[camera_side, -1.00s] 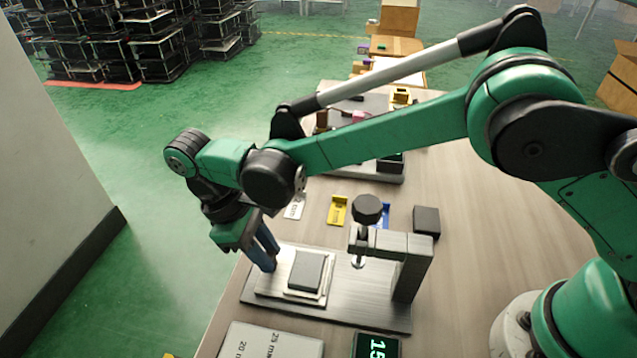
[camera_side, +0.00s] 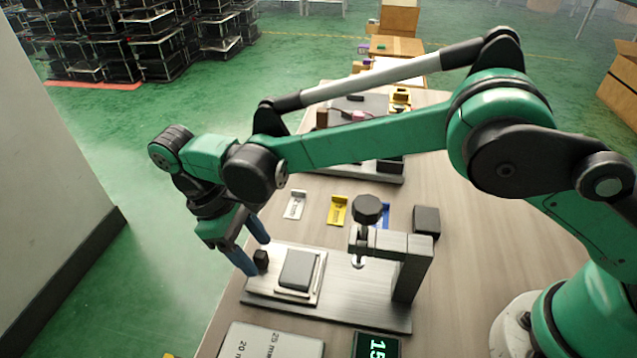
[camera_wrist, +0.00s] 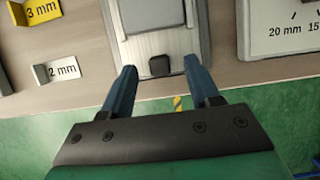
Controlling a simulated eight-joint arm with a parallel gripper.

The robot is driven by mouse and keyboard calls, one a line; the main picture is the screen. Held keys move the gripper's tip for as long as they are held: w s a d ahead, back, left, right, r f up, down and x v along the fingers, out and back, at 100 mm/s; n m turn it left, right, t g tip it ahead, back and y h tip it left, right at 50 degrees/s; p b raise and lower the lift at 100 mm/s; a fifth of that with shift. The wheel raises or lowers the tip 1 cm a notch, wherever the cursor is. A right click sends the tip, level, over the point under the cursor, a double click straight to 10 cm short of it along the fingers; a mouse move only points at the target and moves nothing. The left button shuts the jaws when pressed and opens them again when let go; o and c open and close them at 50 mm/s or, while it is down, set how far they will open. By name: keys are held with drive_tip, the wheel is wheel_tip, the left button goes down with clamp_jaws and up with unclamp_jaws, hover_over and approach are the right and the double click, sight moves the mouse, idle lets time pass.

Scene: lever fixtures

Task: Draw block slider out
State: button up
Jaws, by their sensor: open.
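The slider is a light plate carrying a grey block (camera_side: 297,269) on the metal base of the fixture (camera_side: 340,309). A small black knob (camera_side: 261,258) stands at the slider's left end; it also shows in the wrist view (camera_wrist: 159,66). My gripper (camera_side: 255,258) is open, with its blue fingers on either side of the knob in the side view. In the wrist view my fingers (camera_wrist: 166,85) are spread wide, with the knob between and slightly beyond their tips. I see no contact with the knob.
A clamp arm with a black screw knob (camera_side: 367,209) rises over the base to the right of the block. A display (camera_side: 377,347) and a labelled plate (camera_side: 270,342) lie in front. Gauge tabs (camera_side: 338,211) and a black cube (camera_side: 426,221) lie behind.

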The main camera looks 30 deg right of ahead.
drive_tip(key=v, duration=0.5)
drive_tip(key=shift+r, duration=0.2)
drive_tip(key=d+r+m+t+y, duration=0.2)
drive_tip(key=d+r, duration=0.2)
drive_tip(key=d, duration=0.3)
drive_tip(key=d+r+m+t+y, duration=0.1)
drive_tip(key=d+r+m+t, duration=0.2)
drive_tip(key=d+r, duration=0.3)
drive_tip(key=s+d+f+m+t, duration=0.4)
drive_tip(key=s+d, duration=0.3)
drive_tip(key=d, duration=0.5)
drive_tip(key=shift+s+f+t, duration=0.2)
drive_tip(key=shift+s+t, duration=0.15)
drive_tip(key=shift+t, duration=0.35)
